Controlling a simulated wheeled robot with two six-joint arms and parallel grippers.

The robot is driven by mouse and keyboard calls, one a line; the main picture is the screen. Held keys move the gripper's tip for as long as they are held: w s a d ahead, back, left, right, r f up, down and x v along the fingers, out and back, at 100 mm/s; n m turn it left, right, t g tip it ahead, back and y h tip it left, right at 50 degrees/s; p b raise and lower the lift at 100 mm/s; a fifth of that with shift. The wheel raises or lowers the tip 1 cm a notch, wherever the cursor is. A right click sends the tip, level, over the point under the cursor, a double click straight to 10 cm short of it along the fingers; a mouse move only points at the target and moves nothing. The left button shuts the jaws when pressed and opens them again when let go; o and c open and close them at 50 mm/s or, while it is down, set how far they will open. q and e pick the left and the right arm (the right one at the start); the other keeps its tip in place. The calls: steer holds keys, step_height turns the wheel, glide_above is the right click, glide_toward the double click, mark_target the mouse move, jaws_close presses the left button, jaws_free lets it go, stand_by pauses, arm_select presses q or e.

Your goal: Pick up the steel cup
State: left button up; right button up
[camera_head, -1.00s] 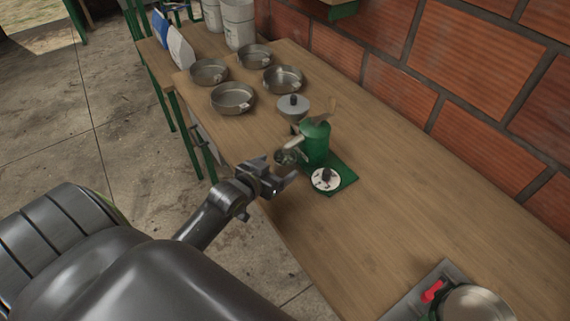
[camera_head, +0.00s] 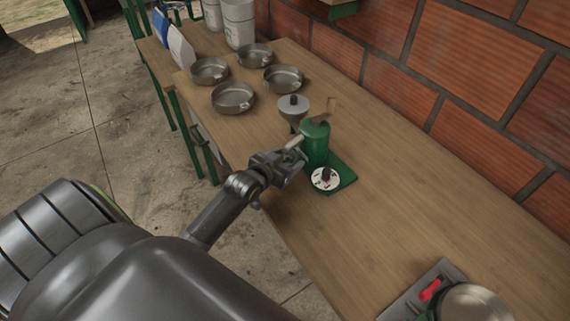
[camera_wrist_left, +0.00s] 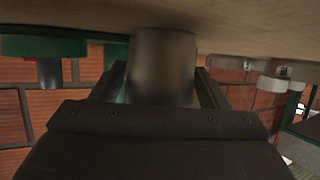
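The steel cup (camera_wrist_left: 163,66) shows in the left wrist view as a dark grey cylinder between my left gripper's two fingers. My left gripper (camera_head: 293,161) is at the near edge of the table, beside the green grinder body (camera_head: 314,146), and its jaws are around the cup. In the wrist view the fingers (camera_wrist_left: 160,88) stand apart on both sides of the cup, with a narrow gap showing at the left finger. In the head view the gripper hides the cup. My right gripper is not in view.
The grinder has a grey hopper (camera_head: 293,108), a green base (camera_head: 343,178) and a white disc (camera_head: 325,179) close to the gripper. Several steel pans, including one nearby (camera_head: 233,98), stand farther back. A scale with a steel bowl (camera_head: 474,304) is at lower right. The table (camera_head: 410,205) between is clear.

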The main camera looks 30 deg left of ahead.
arm_select(q)
steer(key=c, duration=0.7)
steer(key=shift+c, duration=0.2)
steer(key=shift+r, duration=0.15)
